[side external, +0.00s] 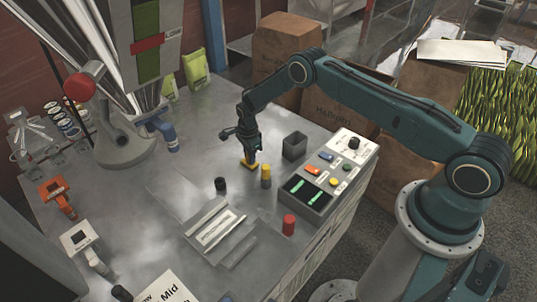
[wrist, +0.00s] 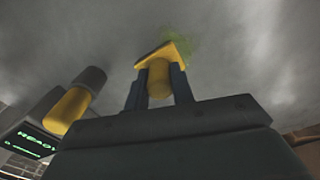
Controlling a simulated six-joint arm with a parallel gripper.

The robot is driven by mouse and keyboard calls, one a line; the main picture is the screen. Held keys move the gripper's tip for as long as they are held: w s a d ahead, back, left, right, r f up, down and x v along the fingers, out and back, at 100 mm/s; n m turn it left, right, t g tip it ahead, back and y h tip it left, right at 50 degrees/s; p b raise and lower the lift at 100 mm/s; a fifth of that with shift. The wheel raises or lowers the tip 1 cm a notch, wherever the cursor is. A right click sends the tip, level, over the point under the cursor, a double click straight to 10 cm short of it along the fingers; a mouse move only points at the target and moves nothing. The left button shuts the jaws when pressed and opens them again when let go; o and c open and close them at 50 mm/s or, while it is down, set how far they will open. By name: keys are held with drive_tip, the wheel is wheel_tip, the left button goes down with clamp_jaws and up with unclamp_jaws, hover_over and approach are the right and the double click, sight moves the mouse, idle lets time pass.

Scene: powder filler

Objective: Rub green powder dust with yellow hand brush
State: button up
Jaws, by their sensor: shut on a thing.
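My gripper (side external: 249,156) is shut on the yellow hand brush (side external: 249,165) and points down at the metal table (side external: 205,105). In the wrist view the brush (wrist: 160,58) sits between the two dark fingers of my gripper (wrist: 159,88), with its wide end toward the table. A faint patch of green powder dust (wrist: 181,46) shows on the table beside and beyond the brush's wide end. I cannot tell whether the brush touches the table. The green dust is too faint to make out in the side view.
A yellow cylinder with a dark top (side external: 266,175) stands close to the brush, as the wrist view also shows (wrist: 72,107). A dark open box (side external: 295,146), a control panel (side external: 308,192), a black cylinder (side external: 221,184) and a red cylinder (side external: 289,225) are nearby. The table left of the brush is clear.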

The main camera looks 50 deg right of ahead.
drive_tip(key=shift+s+f, duration=0.15)
drive_tip(key=shift+s, duration=1.15)
drive_tip(key=shift+s, duration=0.1)
drive_tip(key=shift+s+r, duration=0.2)
drive_tip(key=shift+s, duration=1.1)
drive_tip(key=shift+a, duration=0.1)
drive_tip(key=shift+a+f, duration=0.15)
drive_tip(key=shift+a, duration=0.6)
drive_tip(key=shift+w, duration=0.2)
drive_tip(key=shift+w, duration=1.4)
